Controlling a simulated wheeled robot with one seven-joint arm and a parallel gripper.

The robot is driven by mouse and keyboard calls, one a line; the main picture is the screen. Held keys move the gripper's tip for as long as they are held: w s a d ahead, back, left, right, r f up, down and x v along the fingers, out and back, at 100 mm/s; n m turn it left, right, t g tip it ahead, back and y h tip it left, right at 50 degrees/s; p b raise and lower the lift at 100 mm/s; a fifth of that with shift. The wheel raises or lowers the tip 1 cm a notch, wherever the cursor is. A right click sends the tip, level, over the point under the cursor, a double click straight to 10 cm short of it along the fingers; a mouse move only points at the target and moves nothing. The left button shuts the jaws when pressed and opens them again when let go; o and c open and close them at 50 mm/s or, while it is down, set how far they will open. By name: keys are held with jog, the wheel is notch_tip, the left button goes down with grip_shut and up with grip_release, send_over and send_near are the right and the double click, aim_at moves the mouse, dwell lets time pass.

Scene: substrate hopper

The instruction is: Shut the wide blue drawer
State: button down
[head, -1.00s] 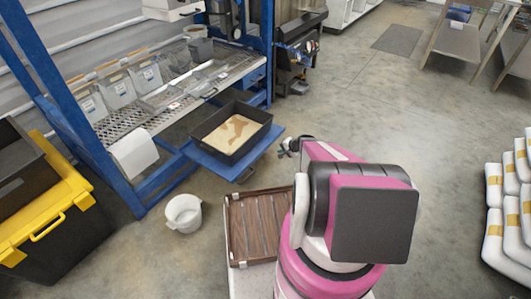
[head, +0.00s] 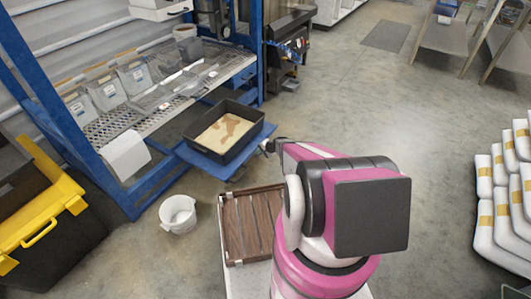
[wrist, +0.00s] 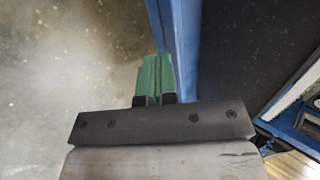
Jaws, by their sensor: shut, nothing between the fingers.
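The wide blue drawer (head: 193,157) stands pulled out from the lower part of the blue rack. A black tray (head: 190,133) with tan substrate in it sits on the drawer. My gripper (head: 266,147) is at the drawer's front edge, near its right end. In the wrist view the gripper's green fingers (wrist: 154,78) are shut together and empty. The blue drawer edge (wrist: 182,55) runs close beside them, with the dark tray to its right. I cannot tell whether the fingers touch the edge.
A white bucket (head: 178,214) stands on the floor in front of the rack. A black bin with a yellow lid (head: 40,225) is at the left. White sacks (head: 505,215) are stacked at the right. A slatted brown tray (head: 247,225) lies beside my arm. The floor beyond is open.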

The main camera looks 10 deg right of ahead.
aim_at(208, 125)
jog(key=shift+w+a, duration=0.45)
jog(key=w+a, duration=2.7)
jog(key=a, duration=0.1)
jog(key=shift+w+a, duration=0.1)
jog(key=shift+w, duration=0.35)
